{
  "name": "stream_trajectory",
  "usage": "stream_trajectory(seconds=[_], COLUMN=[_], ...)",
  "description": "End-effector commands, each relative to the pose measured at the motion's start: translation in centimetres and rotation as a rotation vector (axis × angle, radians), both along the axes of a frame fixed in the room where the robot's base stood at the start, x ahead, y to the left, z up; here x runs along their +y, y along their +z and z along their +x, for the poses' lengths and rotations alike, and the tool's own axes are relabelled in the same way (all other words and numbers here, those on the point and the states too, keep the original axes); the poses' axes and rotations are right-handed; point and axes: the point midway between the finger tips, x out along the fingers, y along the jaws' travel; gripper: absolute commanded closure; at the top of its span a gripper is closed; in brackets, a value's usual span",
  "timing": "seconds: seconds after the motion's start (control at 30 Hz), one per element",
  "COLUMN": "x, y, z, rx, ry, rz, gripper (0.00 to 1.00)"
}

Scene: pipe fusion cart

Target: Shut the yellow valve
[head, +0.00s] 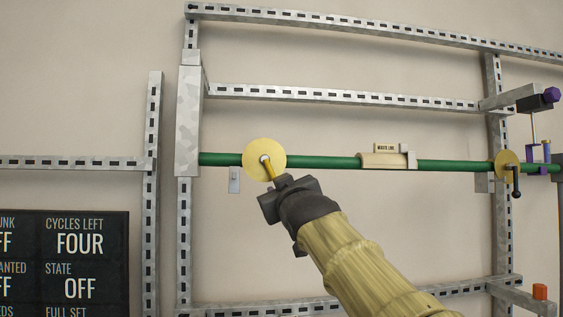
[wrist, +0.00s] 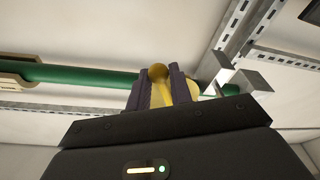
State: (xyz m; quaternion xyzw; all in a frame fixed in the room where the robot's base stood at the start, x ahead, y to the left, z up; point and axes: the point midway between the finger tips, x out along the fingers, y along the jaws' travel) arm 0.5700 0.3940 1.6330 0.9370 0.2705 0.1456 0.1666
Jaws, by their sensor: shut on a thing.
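The yellow valve shows as a round yellow disc (head: 272,149) on a green horizontal pipe (head: 330,162), near the pipe's left end. A short yellow lever (head: 270,171) runs from the disc's pale hub down and slightly right to my gripper (head: 282,186). In the wrist view the two dark fingers of my gripper (wrist: 159,92) stand either side of the lever (wrist: 164,92), which has a round yellow knob. My gripper is shut on this lever. The disc (wrist: 188,92) is partly hidden behind the fingers there.
A tan block (head: 381,161) with a small label sits on the pipe to the right. Farther right is another yellow disc (head: 502,158) with a black crank (head: 516,182). Slotted metal rails (head: 340,97) frame the pipe. A dark display board (head: 70,265) stands at lower left.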

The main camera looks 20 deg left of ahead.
Motion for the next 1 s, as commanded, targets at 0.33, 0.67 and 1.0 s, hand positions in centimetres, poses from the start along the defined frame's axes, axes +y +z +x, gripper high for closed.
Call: stream_trajectory(seconds=[0.33,0.67,1.0], x=[0.9,1.2,2.1], y=[-0.9,-0.6,-0.9], z=[-0.4,-0.6,-1.1], rx=[0.065,0.099,0.16], ry=[0.0,0.0,0.0], rz=[0.11,0.165,0.279], gripper=[0.95,0.95,0.95])
